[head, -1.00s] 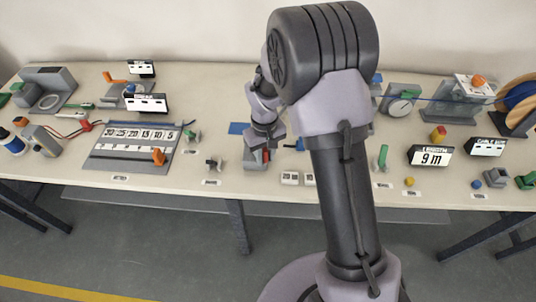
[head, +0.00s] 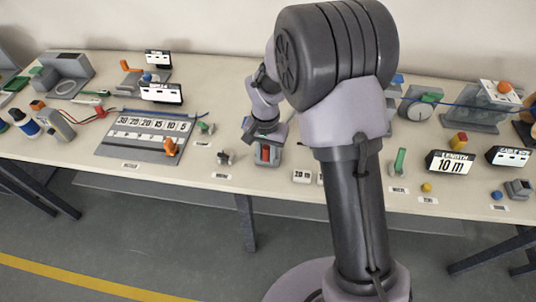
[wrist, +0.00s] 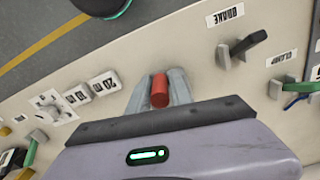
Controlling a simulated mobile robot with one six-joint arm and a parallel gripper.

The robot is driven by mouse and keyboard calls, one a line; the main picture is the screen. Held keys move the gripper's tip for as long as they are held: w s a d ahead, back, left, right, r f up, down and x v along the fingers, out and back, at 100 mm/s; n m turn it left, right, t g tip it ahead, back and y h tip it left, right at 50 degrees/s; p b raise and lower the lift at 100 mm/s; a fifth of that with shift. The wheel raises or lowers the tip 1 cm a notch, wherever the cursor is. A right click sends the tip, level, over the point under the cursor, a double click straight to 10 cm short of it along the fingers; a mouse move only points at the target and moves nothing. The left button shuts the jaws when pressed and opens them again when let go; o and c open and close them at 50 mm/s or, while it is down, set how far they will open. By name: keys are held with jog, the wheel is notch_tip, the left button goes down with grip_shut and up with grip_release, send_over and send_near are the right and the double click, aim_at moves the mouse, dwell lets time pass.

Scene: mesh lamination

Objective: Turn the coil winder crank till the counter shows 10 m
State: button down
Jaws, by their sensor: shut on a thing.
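The counter (head: 450,163) stands at the right of the bench and reads "LENGTH 10 m". My gripper (head: 265,153) is low over the front middle of the bench in the head view. In the wrist view its two grey fingers (wrist: 159,92) are closed around a red cylindrical knob (wrist: 159,90), which looks like the crank's grip. The knob also shows as a small red patch (head: 265,154) in the head view. The rest of the crank and the winder body are hidden by my arm and fingers.
A grey board with number cards (head: 112,149) lies left of my gripper. A dark brake lever (wrist: 245,45) and a green-handled clamp (wrist: 300,86) show in the wrist view. A 20 m block (head: 302,176) and a green lever (head: 399,163) stand to the right.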

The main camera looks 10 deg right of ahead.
jog(key=shift+w, duration=0.1)
dwell(0.5)
jog(key=c, duration=1.3)
grip_release()
jog(key=shift+d, duration=0.1)
jog(key=shift+r, duration=0.1)
notch_tip(320, 180, up, 17)
jog(key=p, duration=0.5)
jog(key=shift+r, duration=0.15)
